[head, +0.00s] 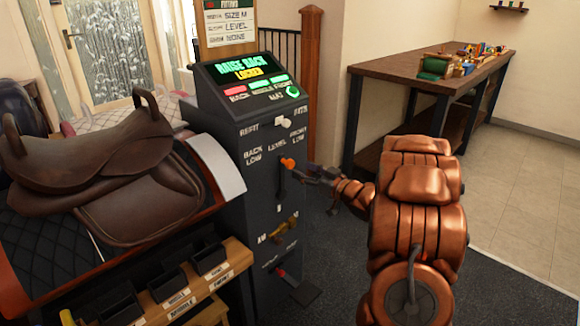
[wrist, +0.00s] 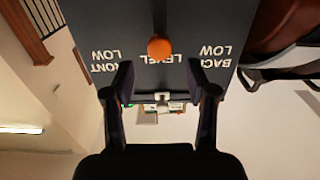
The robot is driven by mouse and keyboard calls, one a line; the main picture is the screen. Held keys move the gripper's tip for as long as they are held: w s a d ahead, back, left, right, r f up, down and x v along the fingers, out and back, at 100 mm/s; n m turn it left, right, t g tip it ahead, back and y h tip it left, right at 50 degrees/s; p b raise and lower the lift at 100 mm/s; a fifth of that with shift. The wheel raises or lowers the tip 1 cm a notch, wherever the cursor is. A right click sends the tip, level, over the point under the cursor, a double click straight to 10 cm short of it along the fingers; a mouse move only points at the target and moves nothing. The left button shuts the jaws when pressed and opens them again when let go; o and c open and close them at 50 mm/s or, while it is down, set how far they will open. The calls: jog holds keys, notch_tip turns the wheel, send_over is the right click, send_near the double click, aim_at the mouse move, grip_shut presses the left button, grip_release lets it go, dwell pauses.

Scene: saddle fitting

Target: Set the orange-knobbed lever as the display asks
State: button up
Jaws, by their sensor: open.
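The orange knob (head: 288,163) tops a dark lever on the front of the dark console (head: 232,130). It stands by the middle label, LEVEL, between BACK LOW and FRONT LOW. The display (head: 245,68) reads RAISE BACK and LOCKED, with a red BACK field and green MIDDLE and FRONT fields. My gripper (head: 318,172) is just right of the knob in the head view. In the upside-down wrist view my gripper (wrist: 160,78) is open, and the knob (wrist: 159,48) lies centred beyond the fingertips. Nothing is between the fingers; contact is not visible.
A white knob (head: 283,122) sits above the lever and a brass-coloured handle (head: 285,228) below it. A brown saddle (head: 100,165) rests on a stand to the left. A wooden shelf with dark bins (head: 165,283) is in front. A workbench (head: 430,78) stands behind right.

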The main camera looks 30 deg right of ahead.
aim_at(292, 164)
jog(key=shift+x, duration=3.3)
jog(key=shift+c, duration=0.3)
grip_shut()
